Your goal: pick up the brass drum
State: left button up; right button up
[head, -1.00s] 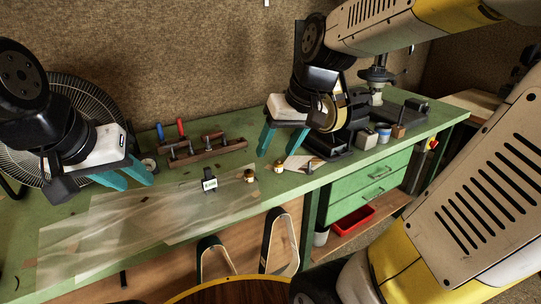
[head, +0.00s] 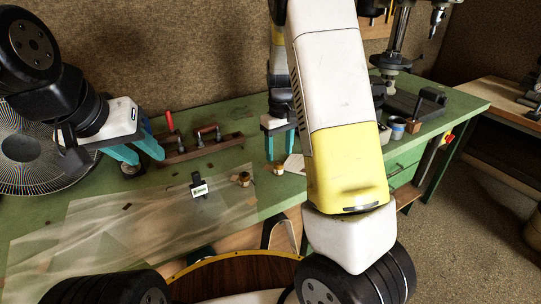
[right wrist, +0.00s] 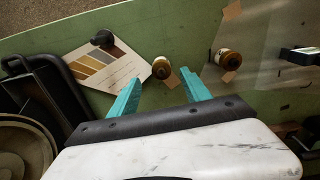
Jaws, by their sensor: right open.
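Two small brass pieces stand on the green bench, and I cannot tell for sure which is the brass drum. One brass piece (head: 278,168) is just in front of my right gripper (head: 279,157); in the right wrist view this piece (right wrist: 161,68) shows at the fingertips (right wrist: 160,77), between their lines. The other brass piece (head: 244,179), with a pale end, is to its left; in the right wrist view it (right wrist: 229,58) is right of the fingers. My right gripper is open and empty, pointing down. My left gripper (head: 148,157) is open and empty over the bench's left side.
A swatch card (right wrist: 105,65) with a dark knob lies beside the near brass piece. A labelled black stand (head: 199,187) is on the clear sheet (head: 120,225). A black tray (right wrist: 50,90) is at the wrist view's left.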

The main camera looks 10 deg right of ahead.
aim_at(278, 161)
notch_tip(278, 161, down, 6)
jog(key=shift+s+a+r, duration=0.1)
jog(key=shift+r, duration=0.1)
grip_shut()
